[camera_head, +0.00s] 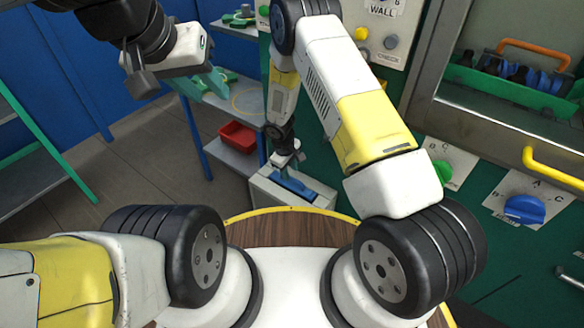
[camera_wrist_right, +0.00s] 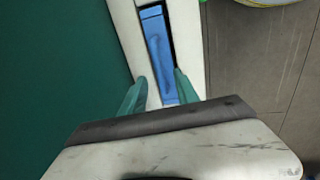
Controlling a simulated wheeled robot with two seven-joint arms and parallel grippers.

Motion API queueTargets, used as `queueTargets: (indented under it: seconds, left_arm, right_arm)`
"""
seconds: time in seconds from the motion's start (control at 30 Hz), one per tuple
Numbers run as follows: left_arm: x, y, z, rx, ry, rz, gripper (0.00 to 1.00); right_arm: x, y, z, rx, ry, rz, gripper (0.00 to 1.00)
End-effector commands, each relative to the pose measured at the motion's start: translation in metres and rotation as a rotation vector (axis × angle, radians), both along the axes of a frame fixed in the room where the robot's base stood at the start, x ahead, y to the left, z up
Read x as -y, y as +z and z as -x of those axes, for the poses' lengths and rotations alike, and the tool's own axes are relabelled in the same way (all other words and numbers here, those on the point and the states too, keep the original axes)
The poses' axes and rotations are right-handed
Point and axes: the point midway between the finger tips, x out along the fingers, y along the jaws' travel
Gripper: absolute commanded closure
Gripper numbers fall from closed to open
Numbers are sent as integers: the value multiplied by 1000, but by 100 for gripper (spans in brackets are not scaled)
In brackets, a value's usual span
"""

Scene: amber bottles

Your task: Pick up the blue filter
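The blue filter (camera_head: 293,185) is a long flat blue piece lying in a dark slot in the top of a white box (camera_head: 263,190). In the right wrist view, the filter (camera_wrist_right: 157,42) runs away from my right gripper (camera_wrist_right: 160,77). The gripper's two teal fingers are apart, one on each side of the filter's near end, with nothing clamped. In the head view my right gripper (camera_head: 284,163) points down over the box; whether it touches the filter is unclear. My left gripper (camera_head: 205,84) is at upper left, its teal fingers apart and empty, far from the filter.
A red bin (camera_head: 237,137) sits on a low shelf behind the box. At right is a green panel with a blue knob (camera_head: 524,209) and a glazed cabinet with a yellow handle (camera_head: 552,168). Grey floor (camera_head: 140,165) is clear at left.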

Motion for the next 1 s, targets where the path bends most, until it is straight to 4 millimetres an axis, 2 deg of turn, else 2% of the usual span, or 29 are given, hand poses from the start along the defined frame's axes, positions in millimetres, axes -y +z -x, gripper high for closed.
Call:
queueTargets:
  seconds: [0.1,0.2,0.5,0.57,0.7,1.0]
  left_arm:
    - [0,0,0,0,0,0,64]
    - [0,0,0,0,0,0,64]
    - [0,0,0,0,0,0,64]
    - [0,0,0,0,0,0,64]
    - [0,0,0,0,0,0,64]
    - [0,0,0,0,0,0,64]
  right_arm:
    - [6,-20,-2,-3,0,0,63]
    - [6,-31,-4,-1,0,0,63]
    - [7,-36,-6,0,0,0,63]
    - [7,-36,-6,0,0,0,73]
    - [7,-35,-6,0,0,0,100]
    - [7,-35,-6,0,0,0,100]
